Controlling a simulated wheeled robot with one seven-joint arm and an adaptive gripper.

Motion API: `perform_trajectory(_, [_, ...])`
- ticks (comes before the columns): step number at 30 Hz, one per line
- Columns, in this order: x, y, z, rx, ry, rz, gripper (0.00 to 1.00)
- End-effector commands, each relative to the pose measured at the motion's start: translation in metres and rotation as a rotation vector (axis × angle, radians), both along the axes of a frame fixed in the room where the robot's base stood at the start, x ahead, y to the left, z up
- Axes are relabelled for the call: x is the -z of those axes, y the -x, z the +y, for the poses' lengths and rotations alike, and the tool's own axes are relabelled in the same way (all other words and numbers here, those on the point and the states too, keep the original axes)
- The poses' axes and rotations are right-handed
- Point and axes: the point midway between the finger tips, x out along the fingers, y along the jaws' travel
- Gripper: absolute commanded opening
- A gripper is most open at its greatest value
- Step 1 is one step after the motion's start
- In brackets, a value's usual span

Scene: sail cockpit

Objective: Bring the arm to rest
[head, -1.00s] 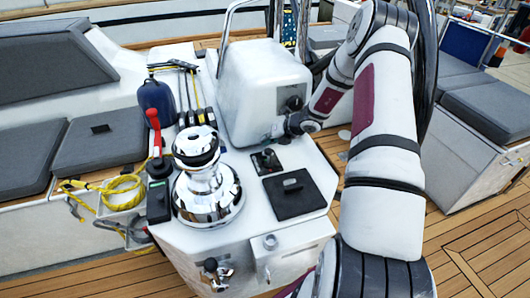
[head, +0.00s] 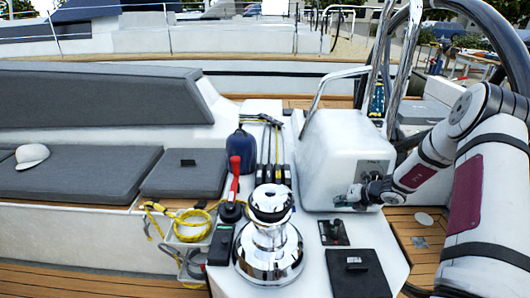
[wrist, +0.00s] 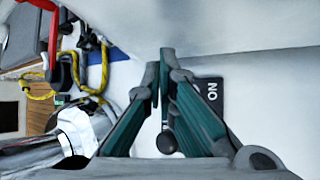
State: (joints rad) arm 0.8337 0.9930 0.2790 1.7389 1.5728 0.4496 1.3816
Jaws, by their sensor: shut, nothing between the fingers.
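My gripper (head: 366,193) is in front of the white console housing (head: 335,165), close to its face, at the end of my arm on the right of the head view. In the wrist view my gripper (wrist: 165,75) has its two teal-padded fingers together at the tips, with nothing held between them.
A chrome winch (head: 268,240) stands on the console, with a red-handled lever (head: 235,175) and coiled yellow rope (head: 190,222) to its left. A black panel (head: 357,272) lies at front right. A steering wheel (head: 388,60) rises behind. A white cap (head: 32,156) sits on the left cushion.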

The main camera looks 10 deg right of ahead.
Motion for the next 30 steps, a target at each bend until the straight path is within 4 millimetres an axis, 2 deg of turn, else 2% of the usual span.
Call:
perform_trajectory(2, [-0.005, -0.001, 0.003, -0.019, 0.013, -0.005, 0.00])
perform_trajectory(5, [-0.024, -0.004, 0.014, -0.098, 0.068, -0.028, 0.00])
perform_trajectory(8, [-0.058, -0.005, 0.039, -0.255, 0.173, -0.070, 0.00])
perform_trajectory(10, [-0.089, -0.003, 0.062, -0.400, 0.270, -0.109, 0.00])
perform_trajectory(14, [-0.141, 0.010, 0.106, -0.681, 0.456, -0.184, 0.00])
perform_trajectory(21, [-0.221, 0.058, 0.181, -1.179, 0.783, -0.316, 0.00])
perform_trajectory(26, [-0.262, 0.104, 0.221, -1.500, 0.987, -0.398, 0.00])
perform_trajectory(30, [-0.290, 0.151, 0.246, -1.772, 1.162, -0.462, 0.00])
